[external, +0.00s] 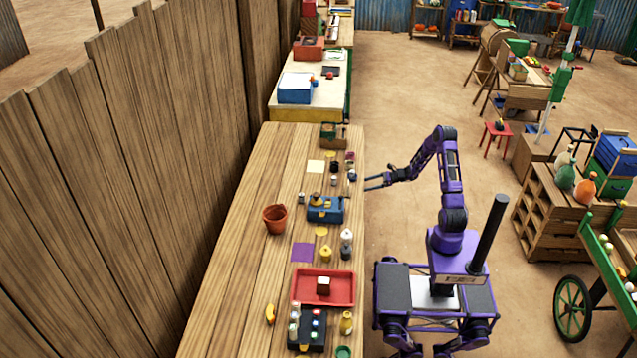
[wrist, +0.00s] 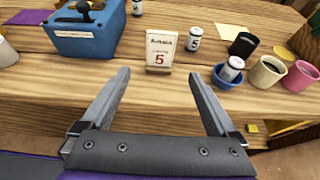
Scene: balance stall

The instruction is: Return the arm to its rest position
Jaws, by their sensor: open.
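My gripper (external: 376,181) is at the right edge of the wooden table (external: 240,230), at the end of my purple arm, which is bent at the elbow and reaches left. In the wrist view my gripper (wrist: 160,95) is open, with its two fingers apart and nothing between them. A small white card with a red 5 (wrist: 159,50) stands on the table just beyond the fingertips. A white can marked 5 (wrist: 194,38) stands behind it to the right. Another white can (wrist: 231,70) sits tilted in a blue-rimmed holder near the right finger.
A blue balance box (wrist: 88,32) stands left of the card; it also shows in the external view (external: 325,210). Cups stand at right: black (wrist: 243,45), cream (wrist: 268,71) and pink (wrist: 300,76). A red tray (external: 340,290) and terracotta pot (external: 275,218) are on the table. A wooden fence (external: 150,120) runs behind it.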

